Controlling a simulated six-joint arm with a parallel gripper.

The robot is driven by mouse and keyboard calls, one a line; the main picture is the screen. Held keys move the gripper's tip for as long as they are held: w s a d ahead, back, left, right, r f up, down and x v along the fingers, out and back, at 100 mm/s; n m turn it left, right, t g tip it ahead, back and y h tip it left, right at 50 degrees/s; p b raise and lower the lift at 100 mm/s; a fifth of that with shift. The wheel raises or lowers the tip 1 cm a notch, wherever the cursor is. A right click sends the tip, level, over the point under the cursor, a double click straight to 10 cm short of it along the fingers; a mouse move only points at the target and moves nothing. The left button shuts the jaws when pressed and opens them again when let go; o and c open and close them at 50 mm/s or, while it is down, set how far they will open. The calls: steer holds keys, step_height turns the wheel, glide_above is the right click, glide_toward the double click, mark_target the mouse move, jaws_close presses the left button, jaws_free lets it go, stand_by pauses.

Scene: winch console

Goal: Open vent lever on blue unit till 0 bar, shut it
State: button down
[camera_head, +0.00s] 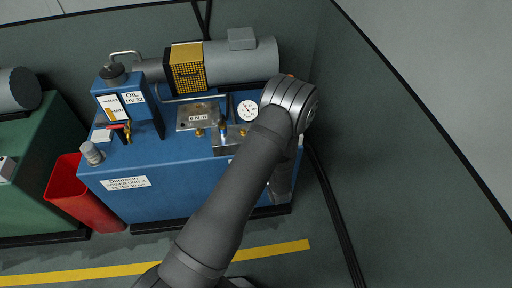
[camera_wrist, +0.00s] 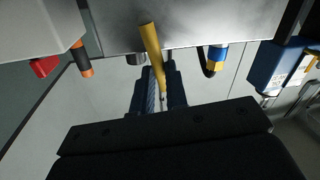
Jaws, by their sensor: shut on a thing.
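The blue unit (camera_head: 180,160) stands in the middle of the head view, with a pressure gauge (camera_head: 247,110) on top at the right. The gauge's face is too small to read. My arm reaches over the unit's right side and hides my gripper in the head view. In the wrist view my gripper (camera_wrist: 159,88) is shut on a yellow lever (camera_wrist: 150,42). The lever runs from between the fingers up to a grey metal block (camera_wrist: 205,22), slightly tilted. I cannot tell from this how far the lever is turned.
An oil tank (camera_head: 140,118) and a motor (camera_head: 240,62) stand on the unit. A red bin (camera_head: 70,190) stands at its left, beside a green unit (camera_head: 30,170). In the wrist view, a red part (camera_wrist: 44,67), an orange-tipped fitting (camera_wrist: 82,60) and a blue-yellow fitting (camera_wrist: 216,58) are near the lever.

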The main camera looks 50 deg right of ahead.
steer(key=shift+d, duration=0.1)
stand_by(0.5)
steer(key=c, duration=1.4)
jaws_free()
steer(key=shift+c, duration=0.2)
steer(key=shift+s, duration=0.1)
steer(key=v, duration=1.7)
steer(key=x, duration=1.7)
